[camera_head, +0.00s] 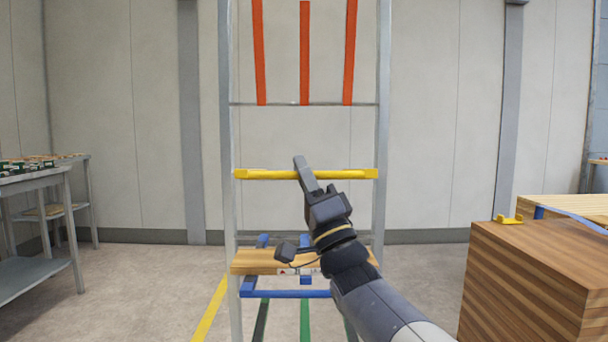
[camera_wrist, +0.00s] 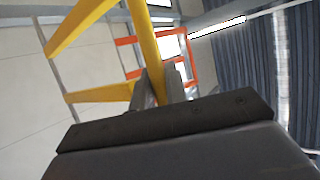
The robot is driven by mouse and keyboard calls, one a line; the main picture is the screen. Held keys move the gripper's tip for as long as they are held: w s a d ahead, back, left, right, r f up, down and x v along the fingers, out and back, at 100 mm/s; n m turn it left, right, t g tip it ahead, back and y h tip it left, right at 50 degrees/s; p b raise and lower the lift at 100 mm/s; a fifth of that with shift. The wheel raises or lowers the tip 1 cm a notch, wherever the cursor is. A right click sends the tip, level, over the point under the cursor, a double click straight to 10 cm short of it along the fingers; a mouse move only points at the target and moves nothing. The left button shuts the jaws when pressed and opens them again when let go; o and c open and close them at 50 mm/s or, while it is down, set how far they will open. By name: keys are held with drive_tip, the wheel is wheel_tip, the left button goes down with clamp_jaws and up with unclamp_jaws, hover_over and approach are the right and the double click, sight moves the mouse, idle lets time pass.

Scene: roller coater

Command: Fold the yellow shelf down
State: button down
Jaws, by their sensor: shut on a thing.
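The yellow shelf (camera_head: 345,174) shows in the head view as a thin, nearly level bar across the upright metal rack. In the wrist view it is an open frame of yellow bars (camera_wrist: 92,22). My gripper (camera_head: 301,165) reaches up from the lower right to the middle of the shelf's near edge. In the wrist view the two fingers of my gripper (camera_wrist: 160,85) sit on either side of one yellow bar, shut on it. The fingers hide a short part of that bar.
Orange bars (camera_head: 305,55) are higher on the rack. Below, a wooden board (camera_head: 253,262) lies on a blue shelf (camera_head: 300,294), partly behind my arm. A wooden block stack (camera_head: 530,280) stands right, a metal table (camera_head: 35,180) left. Floor between rack and table is clear.

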drive_tip(key=shift+y, duration=0.3)
drive_tip(key=c, duration=1.4)
unclamp_jaws()
drive_tip(key=shift+s, duration=0.1)
drive_tip(key=v, duration=1)
drive_tip(key=shift+s+f+p, duration=0.25)
drive_tip(key=shift+s+p, duration=0.05)
drive_tip(key=shift+p, duration=0.05)
drive_tip(key=shift+d, duration=0.15)
